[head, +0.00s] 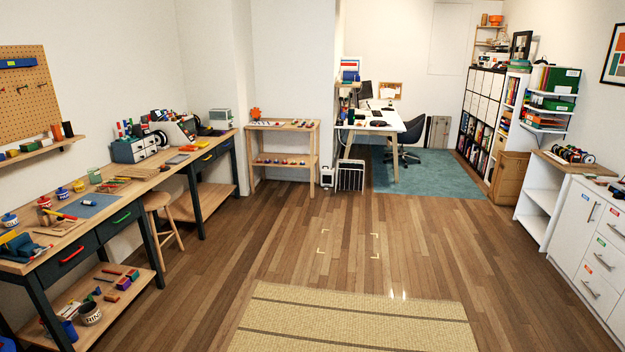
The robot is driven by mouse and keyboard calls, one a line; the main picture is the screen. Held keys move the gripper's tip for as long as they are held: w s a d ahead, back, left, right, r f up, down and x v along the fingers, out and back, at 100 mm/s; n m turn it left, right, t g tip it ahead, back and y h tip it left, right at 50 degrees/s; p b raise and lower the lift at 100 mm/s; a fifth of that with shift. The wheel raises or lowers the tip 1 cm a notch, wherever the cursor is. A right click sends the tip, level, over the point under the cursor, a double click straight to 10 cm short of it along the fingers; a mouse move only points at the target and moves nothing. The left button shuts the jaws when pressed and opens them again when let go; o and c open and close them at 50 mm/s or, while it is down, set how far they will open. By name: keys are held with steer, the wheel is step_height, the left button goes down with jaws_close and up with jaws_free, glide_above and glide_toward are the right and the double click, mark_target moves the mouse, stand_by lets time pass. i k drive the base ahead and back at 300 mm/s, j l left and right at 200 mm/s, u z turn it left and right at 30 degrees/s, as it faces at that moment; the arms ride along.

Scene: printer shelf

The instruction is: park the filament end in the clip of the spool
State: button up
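A row of several dark and coloured round discs that look like spools (568,154) stands on top of the white cabinet at the right. They are small and far off, and I cannot make out a filament end or a clip on any of them. A black round shape (161,138), perhaps another spool, shows beside the grey machine (177,133) on the left workbench. My gripper is not in view.
Workbenches (155,189) line the left wall, with a wooden stool (160,212) in front. A white cabinet with drawers (598,240) stands at the right. A woven mat (350,320) lies in front. The middle wooden floor (335,220) is clear.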

mark_target(161, 139)
steer(key=i+l, duration=0.1)
steer(key=i, duration=0.6)
steer(key=i+u, duration=0.1)
steer(key=i, duration=0.6)
steer(key=i+l, duration=0.2)
steer(key=i, duration=0.5)
steer(key=i+j+u, duration=0.4)
steer(key=i, duration=0.4)
steer(key=i+u, duration=0.4)
steer(key=i, duration=0.4)
steer(key=i+l+u, duration=0.25)
steer(key=i+u, duration=0.2)
steer(key=i, duration=1.1)
steer(key=i+u, duration=0.1)
steer(key=i, duration=0.65)
steer(key=i+l+u, duration=0.1)
steer(key=i, duration=0.65)
steer(key=i+l, duration=0.1)
steer(key=i, duration=0.65)
steer(key=i+u, duration=0.3)
steer(key=i, duration=0.8)
